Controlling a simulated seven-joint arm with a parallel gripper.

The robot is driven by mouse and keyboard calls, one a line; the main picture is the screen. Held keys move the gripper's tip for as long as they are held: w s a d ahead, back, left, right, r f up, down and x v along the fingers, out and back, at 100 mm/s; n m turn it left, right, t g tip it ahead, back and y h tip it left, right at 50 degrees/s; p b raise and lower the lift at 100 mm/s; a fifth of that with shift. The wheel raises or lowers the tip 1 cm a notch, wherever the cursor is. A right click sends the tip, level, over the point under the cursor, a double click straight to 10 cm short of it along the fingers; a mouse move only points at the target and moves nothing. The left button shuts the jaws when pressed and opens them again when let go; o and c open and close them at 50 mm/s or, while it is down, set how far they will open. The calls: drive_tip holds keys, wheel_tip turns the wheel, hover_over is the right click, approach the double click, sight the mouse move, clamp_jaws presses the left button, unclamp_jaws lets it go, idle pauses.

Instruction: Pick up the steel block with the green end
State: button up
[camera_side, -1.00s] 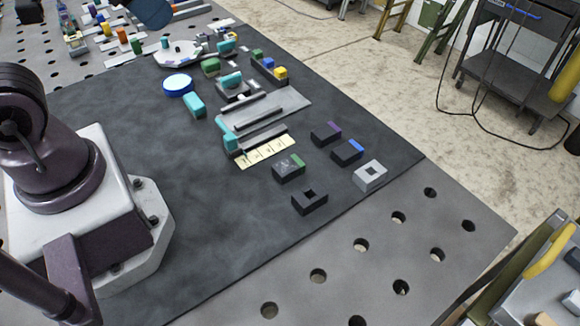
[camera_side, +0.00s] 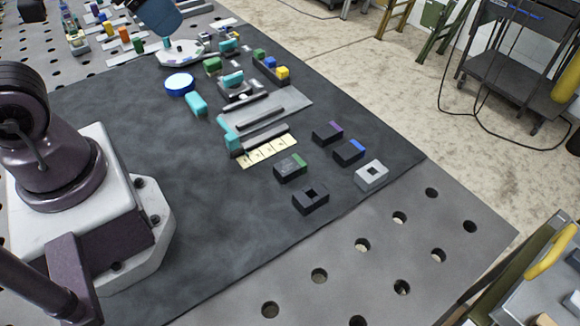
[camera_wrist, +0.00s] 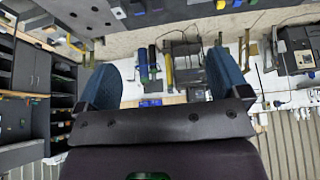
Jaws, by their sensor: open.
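The dark steel block with the green end (camera_side: 290,168) lies on the dark mat, in front of the cream marked strip. Similar blocks with a purple end (camera_side: 327,133) and a blue end (camera_side: 348,151) lie to its upper right. A blue part of my gripper (camera_side: 158,16) shows at the top edge of the side view, far from the green-ended block. In the wrist view my gripper (camera_wrist: 162,80) has its two blue fingers wide apart with nothing between them.
A dark square piece with a hole (camera_side: 310,199) and a light grey one (camera_side: 370,175) lie near the green-ended block. A grey slotted plate (camera_side: 290,104) with teal parts stands behind. The mat (camera_side: 210,230) at front left is clear.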

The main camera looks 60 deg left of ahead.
drive_tip(key=m+g, duration=0.6)
drive_tip(key=m, duration=1.2)
hover_over(290, 165)
wheel_tip(290, 165, down, 22)
wheel_tip(290, 165, down, 12)
drive_tip(key=shift+f, duration=0.15)
drive_tip(key=c, duration=1.3)
drive_tip(key=shift+r, duration=0.2)
